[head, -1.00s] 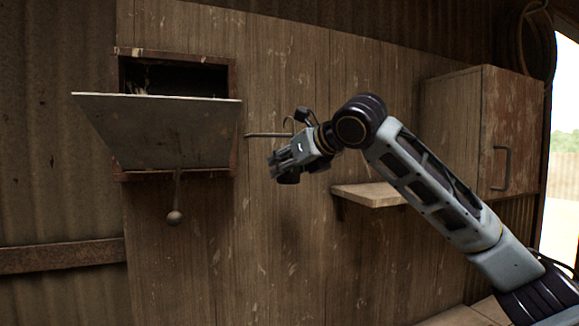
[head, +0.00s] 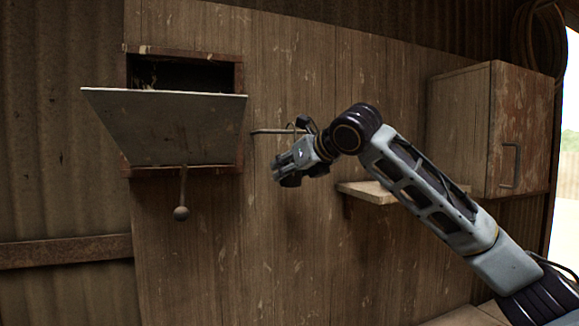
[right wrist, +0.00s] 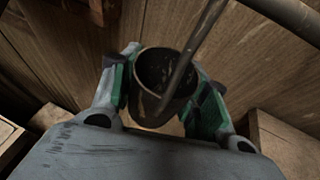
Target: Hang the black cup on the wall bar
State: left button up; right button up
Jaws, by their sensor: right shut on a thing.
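My right gripper (head: 278,174) is shut on the black cup (right wrist: 147,92), in front of the plank wall. In the right wrist view the cup sits between the two green-padded fingers, with its open mouth towards the camera. A thin dark rod crosses over the cup's mouth in that view; I cannot tell whether it touches the cup. In the head view the wall bar (head: 268,131) is a thin rod just above and behind the right gripper, its right end partly hidden by the wrist. The cup's handle is not clear. My left gripper is not in view.
Left of the right gripper is a wall box with a sloping flap (head: 165,125) and a ball-ended lever (head: 181,213). A small shelf (head: 368,192) stands out below the right forearm. A wall cabinet (head: 518,130) is at the right. The wall below the gripper is clear.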

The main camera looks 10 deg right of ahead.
jog(key=shift+f, duration=0.35)
jog(key=o, duration=1.2)
jog(key=shift+s, duration=0.1)
jog(key=shift+v, duration=5.9)
